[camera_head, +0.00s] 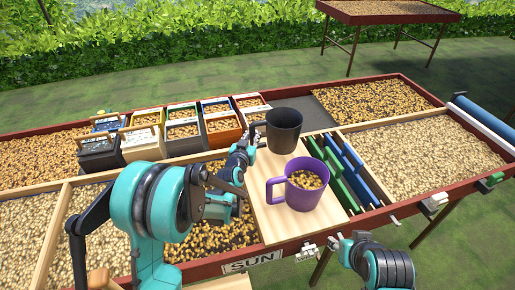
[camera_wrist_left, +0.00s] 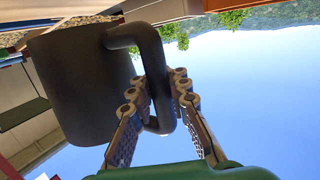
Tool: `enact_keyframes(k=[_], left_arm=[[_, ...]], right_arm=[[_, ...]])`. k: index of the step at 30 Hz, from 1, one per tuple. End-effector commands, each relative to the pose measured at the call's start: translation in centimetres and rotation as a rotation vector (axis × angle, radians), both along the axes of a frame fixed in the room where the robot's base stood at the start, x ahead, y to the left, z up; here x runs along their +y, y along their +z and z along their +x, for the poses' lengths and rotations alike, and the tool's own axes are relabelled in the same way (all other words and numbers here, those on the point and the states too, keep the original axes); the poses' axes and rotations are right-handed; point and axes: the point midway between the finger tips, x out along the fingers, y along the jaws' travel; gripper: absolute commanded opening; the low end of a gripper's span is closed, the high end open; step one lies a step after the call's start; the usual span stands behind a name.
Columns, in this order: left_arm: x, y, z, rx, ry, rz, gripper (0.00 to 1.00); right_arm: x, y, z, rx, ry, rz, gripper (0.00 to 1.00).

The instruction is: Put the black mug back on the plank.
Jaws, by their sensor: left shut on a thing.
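The black mug (camera_head: 284,130) is upright over the far end of the pale wooden plank (camera_head: 262,215); I cannot tell whether its base touches the wood. My left gripper (camera_head: 245,146) is at the mug's left side, shut on its handle. In the left wrist view the fingers (camera_wrist_left: 158,92) close around the handle of the black mug (camera_wrist_left: 85,85). A purple mug (camera_head: 303,187) full of beans stands on the plank, nearer to me. My right gripper (camera_head: 340,243) is low at the right near the table's front edge, apart from both mugs; its jaws are too small to read.
Green and blue slotted racks (camera_head: 345,172) stand right of the plank. Several small bins (camera_head: 183,128) of beans stand at the left rear. Trays of beans surround the plank. A "SUN" sign (camera_head: 252,262) is on the front rim (camera_head: 215,268).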

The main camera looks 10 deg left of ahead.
Motion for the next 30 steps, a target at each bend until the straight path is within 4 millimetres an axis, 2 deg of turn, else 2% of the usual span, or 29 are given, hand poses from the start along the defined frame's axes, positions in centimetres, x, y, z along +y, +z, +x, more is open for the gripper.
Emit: enact_keyframes(k=[5, 10, 21, 22, 24, 30], left_arm=[[0.0, -1.6, 0.0, 0.0, 0.001, -0.001, 0.0], [0.0, -4.2, 0.0, 0.0, 0.001, -0.001, 0.0], [0.0, -4.5, 0.0, 0.0, 0.001, -0.001, 0.0], [0.0, -4.5, 0.0, 0.0, 0.0, 0.0, 0.19], [0.0, -4.4, 0.0, 0.0, 0.0, 0.0, 0.37], [0.0, -4.4, 0.0, 0.0, 0.0, 0.0, 0.38]], right_arm=[[0.0, -0.8, 0.0, 0.0, 0.0, 0.0, 0.4], [0.0, -2.0, 0.0, 0.0, 0.0, 0.0, 0.4], [0.0, -2.2, 0.0, 0.0, 0.0, 0.0, 0.4], [0.0, -2.1, 0.0, 0.0, 0.0, 0.0, 0.4], [0.0, -2.1, 0.0, 0.0, 0.0, 0.0, 0.4], [0.0, -2.1, 0.0, 0.0, 0.0, 0.0, 0.4]])
